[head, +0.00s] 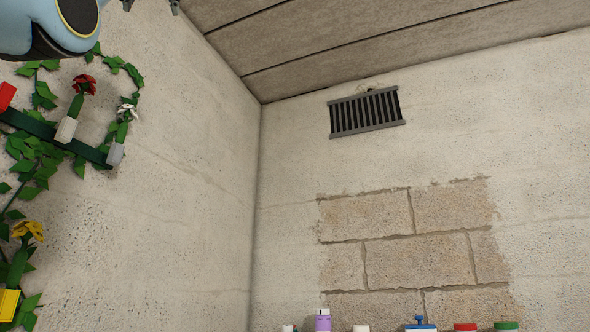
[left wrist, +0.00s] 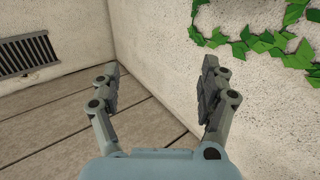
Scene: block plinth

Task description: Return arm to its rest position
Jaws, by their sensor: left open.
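My left arm enters the head view at the top left corner, and only the tips of my left gripper (head: 150,4) show at the top edge. In the left wrist view my left gripper (left wrist: 160,88) is open, with its two fingers wide apart. Nothing is between the fingers; behind them are the wall corner and the ceiling boards. My right gripper is in neither view.
A leafy vine (head: 45,150) with block flowers climbs the left wall, close to my left arm. A dark vent (head: 366,111) is on the right wall. Several small objects, including a purple bottle (head: 323,322), show at the bottom edge. The middle is clear.

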